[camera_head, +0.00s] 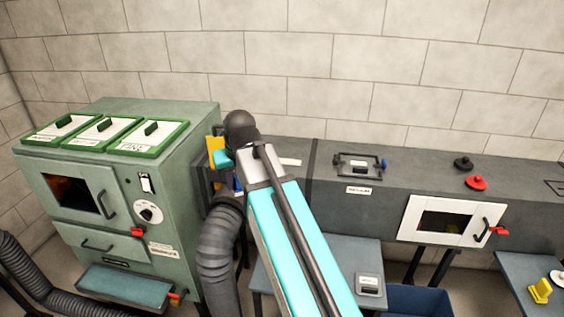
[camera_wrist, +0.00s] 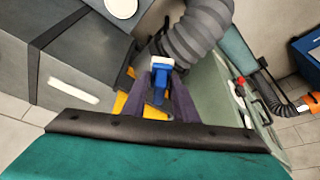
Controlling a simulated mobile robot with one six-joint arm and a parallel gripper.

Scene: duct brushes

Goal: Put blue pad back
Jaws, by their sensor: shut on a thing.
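The blue pad (camera_wrist: 160,84), a small blue piece with a white end (camera_wrist: 161,63), is between the two dark purple fingers of my gripper (camera_wrist: 162,88) in the wrist view. The fingers are shut on it. In the head view a small bit of the blue pad (camera_head: 237,187) shows beside my arm, between the green cabinet and the grey duct. My arm hides most of the gripper there. Yellow parts (camera_wrist: 123,104) show beside and below the fingers in the wrist view; I cannot tell what they belong to.
A grey corrugated hose (camera_head: 219,250) hangs close to my gripper. The green cabinet (camera_head: 180,200) stands left, the grey duct (camera_head: 400,185) runs right along the wall. A grey table (camera_head: 345,262) bears a small grey box (camera_head: 370,285). A yellow-handled piece (camera_head: 540,290) lies far right.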

